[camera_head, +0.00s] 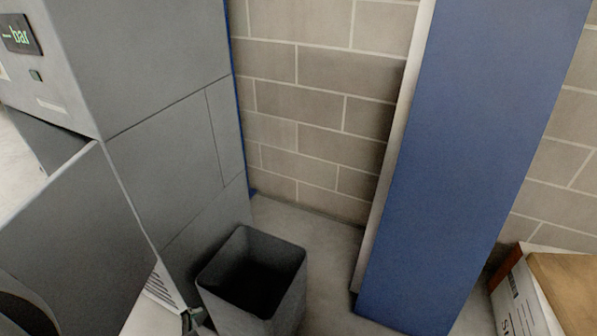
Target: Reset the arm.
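Neither of my grippers shows in the head view, and I cannot see what either holds. No arm of mine can be made out with certainty. A small grey-green part (193,318) shows low beside the bin, too small and cut off to identify.
A tall grey cabinet (165,60) with a "bar" display (20,36) and a grey panel (85,240) jutting forward fill the left. A dark open bin (290,300) stands beside it. A blue column (465,150) and a box (530,295) are right. Bare floor (310,225) shows between.

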